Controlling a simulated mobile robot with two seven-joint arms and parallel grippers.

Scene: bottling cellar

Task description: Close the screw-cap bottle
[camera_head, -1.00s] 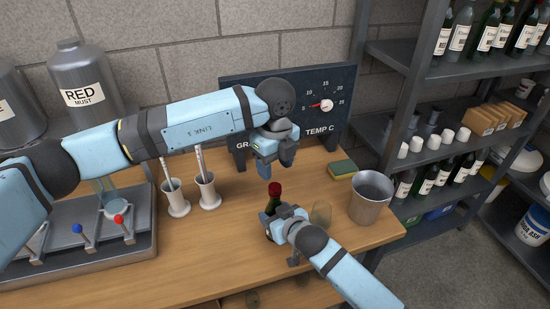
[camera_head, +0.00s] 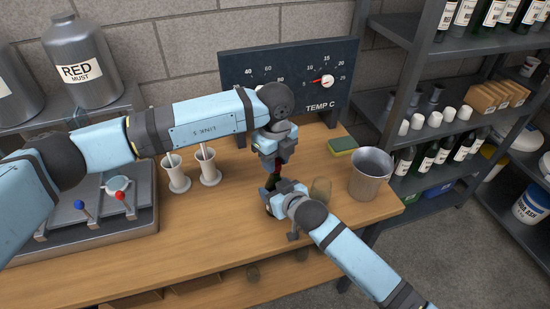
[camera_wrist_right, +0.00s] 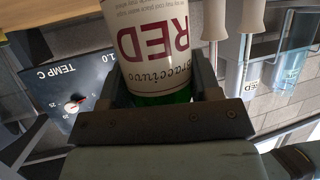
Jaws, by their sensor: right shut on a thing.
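The bottle (camera_head: 272,183) stands upright over the table, dark green, with only part of its neck showing in the head view. My right gripper (camera_head: 273,200) is shut around its body. In the right wrist view the bottle (camera_wrist_right: 158,45) sits between the fingers, its white label reading RED upside down. My left gripper (camera_head: 272,166) points down right over the bottle's top, its fingers at the neck. The bottle's top is hidden by the left gripper, and I cannot tell whether its fingers are open or shut.
A metal bucket (camera_head: 371,176) and a yellow-green sponge (camera_head: 342,146) stand to the right. A brownish rounded object (camera_head: 320,190) is close behind my right wrist. Two white holders (camera_head: 209,174) and a lever-topped machine (camera_head: 90,225) are at left. The temperature board (camera_head: 300,75) stands behind.

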